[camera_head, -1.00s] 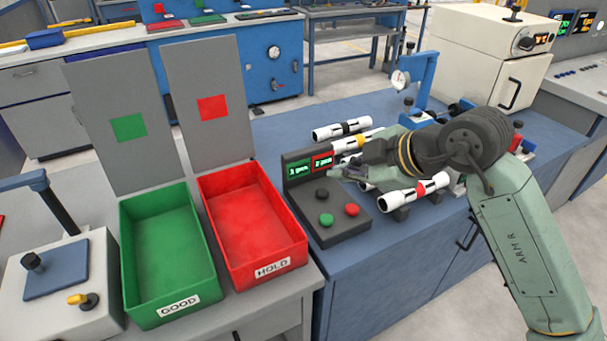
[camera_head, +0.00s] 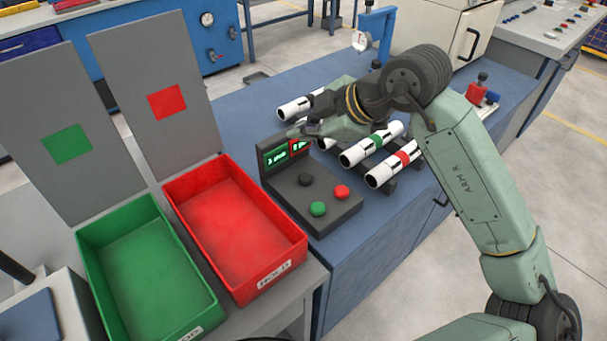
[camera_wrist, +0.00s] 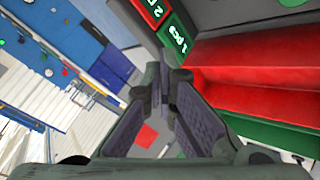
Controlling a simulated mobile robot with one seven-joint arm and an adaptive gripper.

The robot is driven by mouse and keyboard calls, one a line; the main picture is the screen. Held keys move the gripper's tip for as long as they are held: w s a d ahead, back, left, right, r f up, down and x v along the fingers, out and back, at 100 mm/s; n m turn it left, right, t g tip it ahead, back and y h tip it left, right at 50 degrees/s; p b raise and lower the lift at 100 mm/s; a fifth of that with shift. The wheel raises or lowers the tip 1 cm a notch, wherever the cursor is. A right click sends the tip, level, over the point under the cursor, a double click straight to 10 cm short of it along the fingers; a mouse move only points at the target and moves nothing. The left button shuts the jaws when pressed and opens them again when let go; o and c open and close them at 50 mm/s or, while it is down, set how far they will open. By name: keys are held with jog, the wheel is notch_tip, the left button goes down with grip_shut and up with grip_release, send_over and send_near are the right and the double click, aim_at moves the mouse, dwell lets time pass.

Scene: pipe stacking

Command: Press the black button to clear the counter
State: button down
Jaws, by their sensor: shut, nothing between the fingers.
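The black button (camera_head: 305,179) sits on the dark button box (camera_head: 330,208), behind the green button (camera_head: 318,208) and left of the red button (camera_head: 341,192). The box's upright counter display (camera_head: 283,155) has a green panel and a red panel. My gripper (camera_head: 293,132) is shut and empty. In the head view it is at the top of the display, above and behind the black button and apart from it. In the wrist view my shut fingers (camera_wrist: 172,82) point past the display, whose green panel (camera_wrist: 178,42) reads "1 pcs". The black button is not visible there.
White pipes with coloured bands, such as the red-banded one (camera_head: 394,168), lie on supports right of the box. A red HOLD bin (camera_head: 285,262) and a green bin (camera_head: 95,270) stand to the left. The blue counter front (camera_head: 365,260) is clear.

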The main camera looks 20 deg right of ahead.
jog(key=shift+f, duration=0.15)
jog(key=b, duration=0.5)
send_over(304, 180)
notch_tip(304, 180, down, 7)
jog(key=shift+f, duration=0.1)
jog(key=shift+f+b, duration=0.65)
jog(key=shift+f, duration=0.05)
dwell(0.6)
jog(key=shift+f+b, duration=0.45)
jog(key=shift+b, duration=0.2)
jog(key=shift+f+b, duration=0.4)
jog(key=shift+b, duration=0.15)
dwell(0.4)
jog(key=shift+r, duration=0.15)
dwell(0.3)
jog(key=shift+r+p, duration=0.4)
jog(key=shift+r, duration=0.35)
